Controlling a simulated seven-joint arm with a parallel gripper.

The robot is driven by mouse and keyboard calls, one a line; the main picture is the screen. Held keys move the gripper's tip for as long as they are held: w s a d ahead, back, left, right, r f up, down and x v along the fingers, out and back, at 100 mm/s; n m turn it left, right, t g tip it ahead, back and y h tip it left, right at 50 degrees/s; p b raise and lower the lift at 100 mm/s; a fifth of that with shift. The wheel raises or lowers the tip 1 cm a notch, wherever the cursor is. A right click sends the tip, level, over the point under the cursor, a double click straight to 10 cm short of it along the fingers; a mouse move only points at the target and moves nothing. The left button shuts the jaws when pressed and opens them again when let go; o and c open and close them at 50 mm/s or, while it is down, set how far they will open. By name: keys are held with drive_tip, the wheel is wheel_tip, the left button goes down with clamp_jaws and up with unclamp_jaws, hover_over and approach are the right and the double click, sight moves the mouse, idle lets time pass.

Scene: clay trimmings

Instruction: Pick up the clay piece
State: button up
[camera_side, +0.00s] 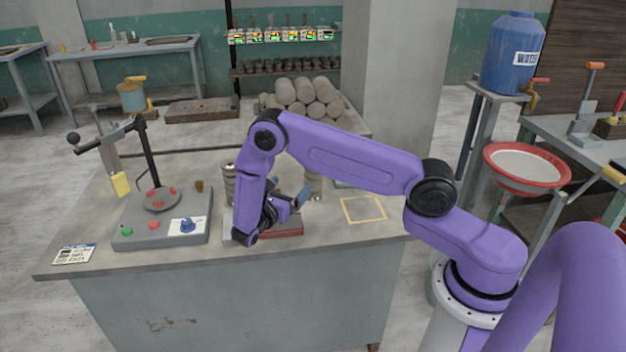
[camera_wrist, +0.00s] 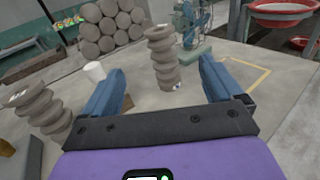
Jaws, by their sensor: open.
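I cannot tell for certain which item is the clay piece. A ribbed grey-brown column (camera_wrist: 162,58) stands upright beyond my fingers in the wrist view. A second ribbed column (camera_wrist: 42,106) leans in the picture at the left. In the side view, parts of two such columns show behind my arm, one at the left (camera_side: 229,184) and one at the right (camera_side: 313,181). My gripper (camera_wrist: 161,69) is open, with its two blue fingers wide apart and nothing held between them. In the side view my gripper (camera_side: 290,203) is low over the table, partly hidden by my wrist.
A grey machine (camera_side: 133,232) with a round plate and buttons stands on the table (camera_side: 100,207) at left. A reddish flat block (camera_side: 283,229) lies below my gripper. A yellow-outlined square (camera_side: 363,209) on the right is empty. Stacked clay rolls (camera_side: 304,93) lie at the back.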

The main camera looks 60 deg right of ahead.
sight(313, 178)
drive_tip(key=shift+w+d+f, duration=0.15)
drive_tip(key=shift+w+d, duration=0.4)
drive_tip(key=shift+d, duration=2.35)
drive_tip(key=shift+w+d+f, duration=0.15)
drive_tip(key=shift+w+d, duration=0.4)
drive_tip(key=shift+d, duration=2.4)
drive_tip(key=shift+w+d+f, duration=0.15)
drive_tip(key=shift+w+d, duration=0.4)
drive_tip(key=shift+d, duration=2.35)
clamp_jaws()
